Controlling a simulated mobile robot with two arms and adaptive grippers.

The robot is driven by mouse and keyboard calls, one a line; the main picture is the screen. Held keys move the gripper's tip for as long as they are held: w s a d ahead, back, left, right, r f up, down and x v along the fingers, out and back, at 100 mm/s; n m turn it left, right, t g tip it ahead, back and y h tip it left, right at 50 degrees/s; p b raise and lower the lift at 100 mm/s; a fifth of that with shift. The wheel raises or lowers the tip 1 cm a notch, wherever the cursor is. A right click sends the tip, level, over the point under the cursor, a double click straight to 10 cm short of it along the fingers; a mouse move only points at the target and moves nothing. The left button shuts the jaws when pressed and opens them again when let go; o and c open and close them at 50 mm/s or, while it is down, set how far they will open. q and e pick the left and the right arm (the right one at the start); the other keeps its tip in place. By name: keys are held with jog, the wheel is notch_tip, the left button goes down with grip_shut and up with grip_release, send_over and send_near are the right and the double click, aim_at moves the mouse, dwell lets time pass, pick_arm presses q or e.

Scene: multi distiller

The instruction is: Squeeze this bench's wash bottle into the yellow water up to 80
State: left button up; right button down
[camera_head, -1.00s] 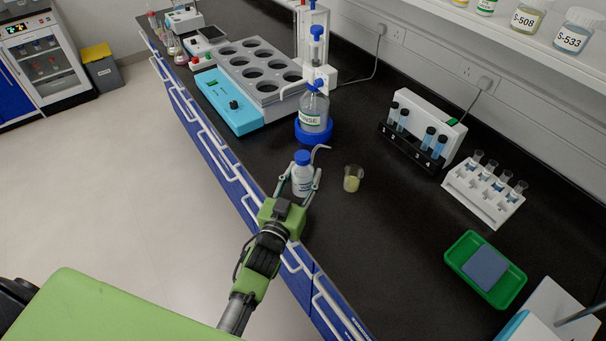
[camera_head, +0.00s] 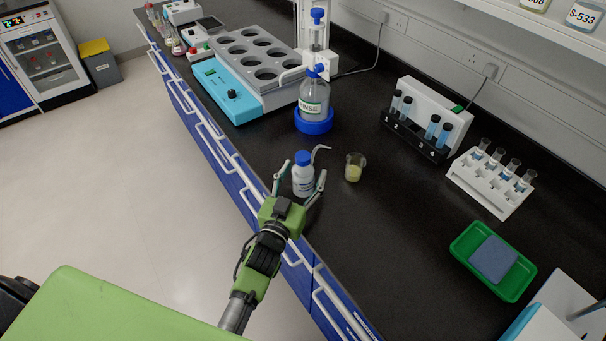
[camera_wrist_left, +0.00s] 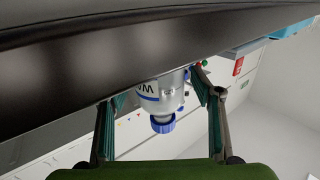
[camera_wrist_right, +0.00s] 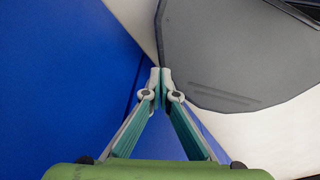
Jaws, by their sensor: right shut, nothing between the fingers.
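The white wash bottle (camera_head: 303,182) with a blue cap and bent spout stands upright near the bench's front edge. Its spout points right, toward a small beaker of yellow water (camera_head: 354,172) just beside it. My left gripper (camera_head: 299,180) is open, one finger on each side of the bottle, with gaps between fingers and bottle. In the left wrist view the bottle (camera_wrist_left: 163,100) appears upside down between the spread fingers (camera_wrist_left: 160,105). The beaker's markings are too small to read. My right gripper (camera_wrist_right: 164,75) is shut and empty in the right wrist view.
A RINSE bottle (camera_head: 313,98) in a blue base (camera_head: 313,124) stands behind the wash bottle, near a grey block with round wells (camera_head: 252,85). Tube racks (camera_head: 418,135) (camera_head: 490,184) and a green tray (camera_head: 464,246) are at right. Bench around the beaker is clear.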

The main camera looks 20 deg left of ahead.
pick_arm(q)
jog(key=shift+f, duration=0.1)
pick_arm(e)
jog(key=shift+d, duration=0.25)
pick_arm(q)
jog(key=shift+s, duration=0.1)
jog(key=s, duration=1.1)
jog(key=shift+s+a, duration=0.3)
jog(key=shift+s, duration=0.1)
pick_arm(e)
jog(key=shift+a, duration=0.1)
